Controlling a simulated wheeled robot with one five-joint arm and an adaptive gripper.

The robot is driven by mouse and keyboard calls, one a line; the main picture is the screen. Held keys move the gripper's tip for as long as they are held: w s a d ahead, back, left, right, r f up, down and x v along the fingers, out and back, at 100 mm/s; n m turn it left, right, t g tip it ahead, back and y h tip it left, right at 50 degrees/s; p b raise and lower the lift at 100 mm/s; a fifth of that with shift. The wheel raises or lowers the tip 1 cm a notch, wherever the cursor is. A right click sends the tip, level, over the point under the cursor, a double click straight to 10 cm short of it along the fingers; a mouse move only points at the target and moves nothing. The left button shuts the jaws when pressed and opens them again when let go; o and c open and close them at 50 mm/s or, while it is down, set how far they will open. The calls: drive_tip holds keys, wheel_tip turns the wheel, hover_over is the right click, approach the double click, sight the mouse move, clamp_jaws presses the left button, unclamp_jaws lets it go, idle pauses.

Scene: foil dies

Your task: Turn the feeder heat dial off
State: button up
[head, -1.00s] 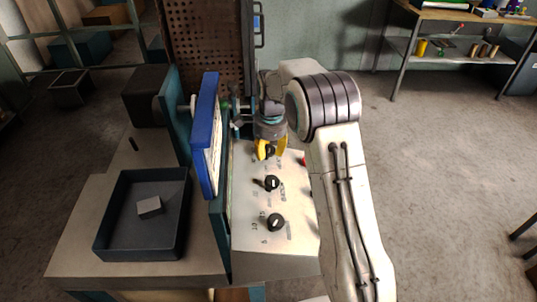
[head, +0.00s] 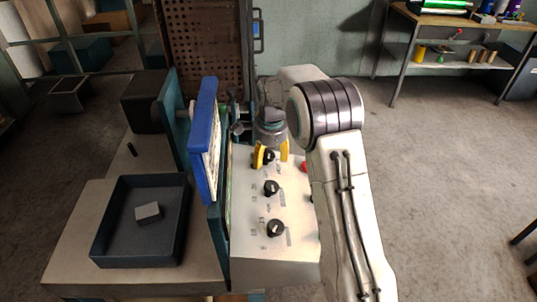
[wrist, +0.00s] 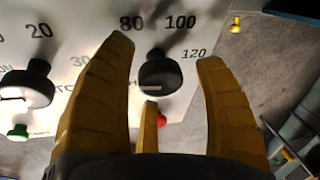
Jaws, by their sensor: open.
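The sloped pale control panel (head: 247,215) carries a column of three black dials in the head view. My gripper (head: 270,153) is open at the farthest dial (head: 268,157), with yellow fingers on either side of it. In the wrist view this black dial (wrist: 160,75) stands between the spread fingers of my gripper (wrist: 166,52), with a visible gap on each side. The numbers 80, 100 and 120 are printed around it, and a pale mark shows at its lower edge. No label reading feeder heat is legible, so I cannot tell which dial is that one.
The middle dial (head: 271,188) and the nearest dial (head: 275,228) sit below on the panel. A red button (head: 304,167) is close on the right. A blue-framed board (head: 206,140) stands upright along the left. A dark tray (head: 105,240) holds a grey block (head: 148,212).

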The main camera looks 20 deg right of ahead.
drive_tip(key=shift+r, duration=0.1)
wheel_tip(320, 180, up, 12)
drive_tip(key=s, duration=0.2)
idle(0.6)
